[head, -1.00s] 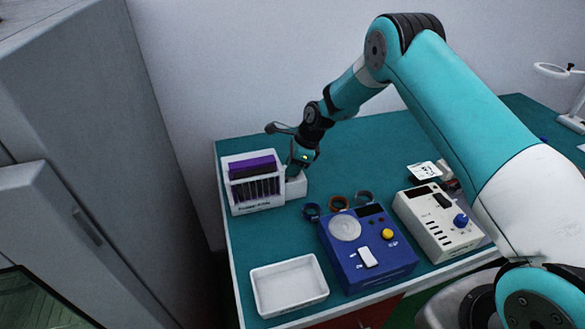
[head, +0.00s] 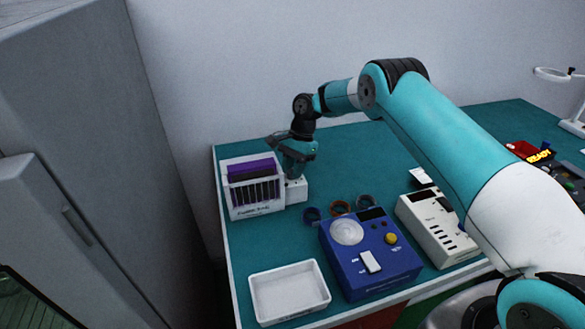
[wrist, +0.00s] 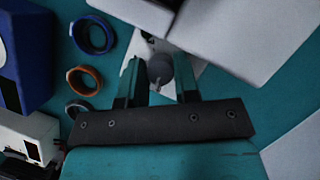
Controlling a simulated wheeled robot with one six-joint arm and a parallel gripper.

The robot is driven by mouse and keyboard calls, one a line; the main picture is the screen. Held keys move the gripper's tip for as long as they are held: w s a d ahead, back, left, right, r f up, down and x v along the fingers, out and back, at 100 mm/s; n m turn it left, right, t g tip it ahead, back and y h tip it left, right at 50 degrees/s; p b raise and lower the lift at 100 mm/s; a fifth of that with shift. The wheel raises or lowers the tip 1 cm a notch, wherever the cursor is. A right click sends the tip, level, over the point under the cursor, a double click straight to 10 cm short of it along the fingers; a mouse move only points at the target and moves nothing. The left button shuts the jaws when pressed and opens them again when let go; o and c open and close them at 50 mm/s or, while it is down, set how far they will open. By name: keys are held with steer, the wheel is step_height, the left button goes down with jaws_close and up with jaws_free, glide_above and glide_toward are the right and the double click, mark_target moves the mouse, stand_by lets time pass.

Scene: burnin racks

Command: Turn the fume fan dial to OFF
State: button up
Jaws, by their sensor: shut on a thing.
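The dial (wrist: 160,67) is a dark grey round knob with a small pale pointer tab, on a small white box (head: 297,192) beside the card rack. In the wrist view it sits between the two fingers of my gripper (wrist: 159,80), which is shut on it. In the head view my gripper (head: 294,172) points down at the top of the white box and hides the dial. I cannot read any OFF mark or tell which setting the pointer shows.
The white rack (head: 256,210) with purple cards stands against the box's left side. Several tape rings (head: 340,208), a blue device (head: 362,283), a cream device (head: 432,232) and an empty white tray (head: 290,298) are nearer the front. The teal table is clear behind.

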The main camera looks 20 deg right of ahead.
steer(key=shift+r+n+p, duration=0.1)
steer(key=shift+n+p, duration=0.3)
steer(key=shift+n, duration=0.5)
steer(key=shift+g+h, duration=0.3)
steer(key=o, duration=0.6)
